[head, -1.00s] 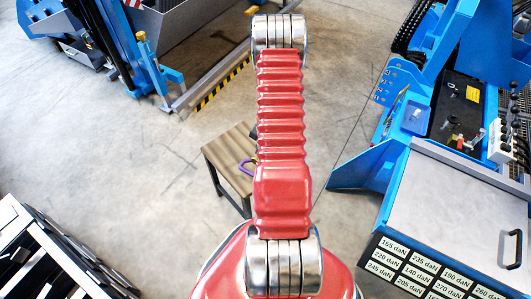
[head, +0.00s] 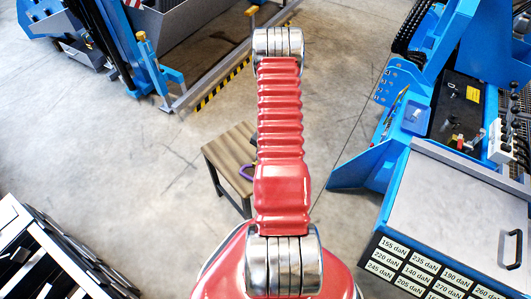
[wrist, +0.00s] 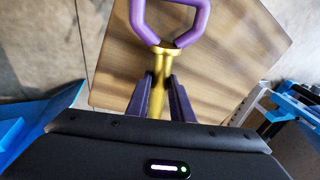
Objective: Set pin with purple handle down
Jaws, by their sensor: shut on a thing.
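The pin (wrist: 161,65) has a gold shaft and a purple loop handle (wrist: 143,30). In the wrist view my gripper (wrist: 161,82) is shut on the gold shaft, one dark finger on each side, with the handle beyond the fingertips. Behind the pin is the wooden top of a small table (wrist: 235,70); I cannot tell whether the pin touches it. In the head view the table (head: 222,152) stands left of my red arm, and a bit of the purple handle (head: 245,171) shows beside the arm. The gripper itself is hidden there by the arm.
A blue machine with a grey-topped cabinet (head: 455,205) stands on the right. Blue machinery (head: 150,70) with a yellow-black striped edge is at the upper left. A black-and-white rack (head: 45,255) is at the lower left. The concrete floor (head: 100,150) left of the table is clear.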

